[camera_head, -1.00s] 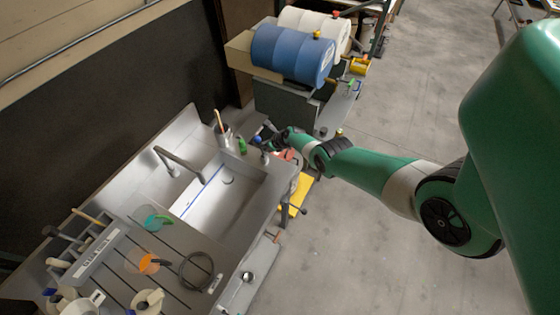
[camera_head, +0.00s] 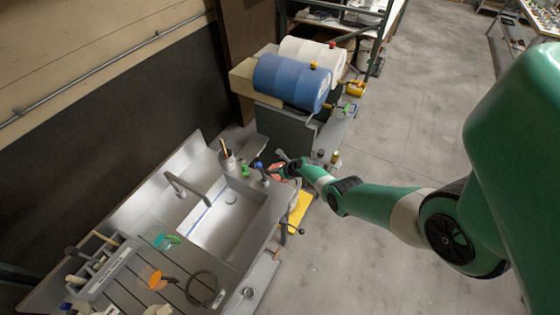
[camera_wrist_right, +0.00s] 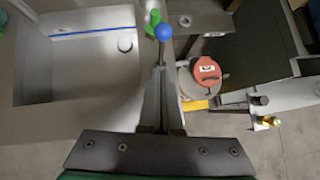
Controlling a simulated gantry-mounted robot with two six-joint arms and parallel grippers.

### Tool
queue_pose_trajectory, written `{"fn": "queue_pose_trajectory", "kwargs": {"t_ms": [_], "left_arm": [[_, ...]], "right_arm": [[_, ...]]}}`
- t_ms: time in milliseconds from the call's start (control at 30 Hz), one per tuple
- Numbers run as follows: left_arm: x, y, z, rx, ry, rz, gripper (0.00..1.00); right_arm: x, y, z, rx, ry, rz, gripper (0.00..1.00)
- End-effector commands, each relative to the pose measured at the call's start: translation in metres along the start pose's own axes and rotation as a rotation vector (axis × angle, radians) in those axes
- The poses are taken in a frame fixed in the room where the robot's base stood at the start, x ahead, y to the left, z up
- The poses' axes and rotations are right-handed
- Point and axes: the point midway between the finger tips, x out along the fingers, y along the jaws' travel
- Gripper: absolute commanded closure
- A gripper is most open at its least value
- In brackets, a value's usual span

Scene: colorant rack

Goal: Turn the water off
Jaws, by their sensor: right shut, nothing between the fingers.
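The metal sink basin (camera_head: 232,215) has a curved faucet (camera_head: 190,187) at its left side. A thin blue line runs along the basin; I cannot tell whether water is flowing. A small blue ball knob (camera_head: 258,165) stands at the sink's far right corner, beside a green item (camera_head: 245,170). In the right wrist view the blue knob (camera_wrist_right: 164,32) is just past my fingertips, with the green item (camera_wrist_right: 152,20) beside it. My right gripper (camera_wrist_right: 161,66) is shut and empty, pointing at the knob; contact cannot be told. My left gripper is out of view.
A round container with a red lid (camera_wrist_right: 207,72) stands right of my fingers. Blue (camera_head: 290,82) and white (camera_head: 313,55) barrels lie behind the sink. A cup with tools (camera_head: 228,160) stands on the far rim. Open floor (camera_head: 380,260) lies to the right.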

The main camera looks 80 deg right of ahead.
Motion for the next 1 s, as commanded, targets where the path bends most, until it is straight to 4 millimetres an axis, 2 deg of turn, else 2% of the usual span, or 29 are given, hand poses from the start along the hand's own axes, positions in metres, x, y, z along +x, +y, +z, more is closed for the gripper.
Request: {"fn": "queue_pose_trajectory", "kwargs": {"t_ms": [467, 1000], "left_arm": [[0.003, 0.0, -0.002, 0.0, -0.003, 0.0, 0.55], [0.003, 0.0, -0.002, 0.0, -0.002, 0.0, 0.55]], "right_arm": [[-0.041, 0.001, 0.007, 0.0, -0.001, -0.001, 1.0], [-0.044, 0.001, 0.008, 0.001, 0.0, -0.002, 1.0]]}}
